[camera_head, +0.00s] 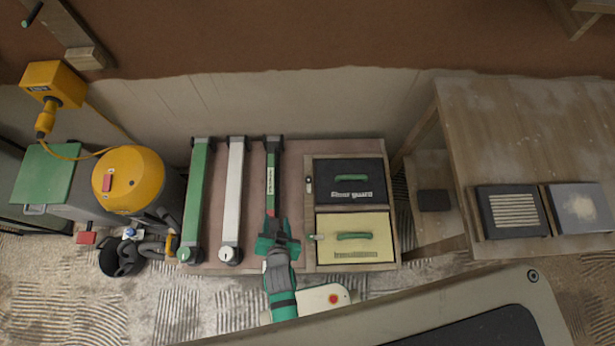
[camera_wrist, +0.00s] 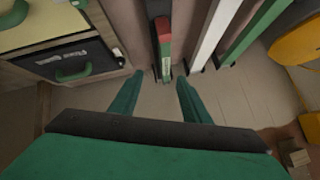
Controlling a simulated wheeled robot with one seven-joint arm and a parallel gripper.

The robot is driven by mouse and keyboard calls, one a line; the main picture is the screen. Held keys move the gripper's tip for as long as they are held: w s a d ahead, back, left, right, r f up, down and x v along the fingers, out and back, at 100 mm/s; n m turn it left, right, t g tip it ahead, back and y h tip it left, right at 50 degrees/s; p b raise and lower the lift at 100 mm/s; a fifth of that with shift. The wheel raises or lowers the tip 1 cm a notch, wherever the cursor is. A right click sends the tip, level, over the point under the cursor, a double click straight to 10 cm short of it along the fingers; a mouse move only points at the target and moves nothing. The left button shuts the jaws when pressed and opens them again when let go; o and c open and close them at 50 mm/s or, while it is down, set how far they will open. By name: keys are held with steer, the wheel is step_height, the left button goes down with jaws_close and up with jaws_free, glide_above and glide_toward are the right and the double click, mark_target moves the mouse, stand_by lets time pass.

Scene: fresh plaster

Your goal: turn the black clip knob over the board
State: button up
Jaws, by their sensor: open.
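The black board (camera_head: 350,194) has a green handle and white lettering and lies in a wooden frame. It also shows at the upper left of the wrist view (camera_wrist: 70,65). A small clip knob (camera_head: 309,184) sits on the frame at its left edge, apparently pointing along the edge and not across the board. A small clip also shows beside the board in the wrist view (camera_wrist: 117,52). My gripper (camera_head: 278,236) is open and empty, left of the cream board and below-left of the clip. In the wrist view its fingers (camera_wrist: 162,82) straddle the area at a dark bar's end, without visible contact.
The cream board (camera_head: 355,225) has its own clip (camera_head: 317,237) lying across its left edge. A dark bar (camera_head: 271,180), white bar (camera_head: 234,190) and green bar (camera_head: 197,195) stand left of the frame. A wooden table (camera_head: 530,130) is at right, a yellow machine (camera_head: 130,170) at left.

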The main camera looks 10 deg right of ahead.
steer(key=w+d+f+m+g+h, duration=0.1)
steer(key=w+d+f+m+g, duration=0.15)
steer(key=w+f, duration=0.55)
steer(key=m+g+h, duration=0.2)
steer(key=m+g, duration=0.1)
steer(key=g, duration=0.1)
glide_toward(308, 179)
steer(key=shift+g, duration=0.25)
steer(key=x, duration=0.8)
steer(key=shift+w+d, duration=0.1)
steer(key=shift+w, duration=0.1)
steer(key=c, duration=1)
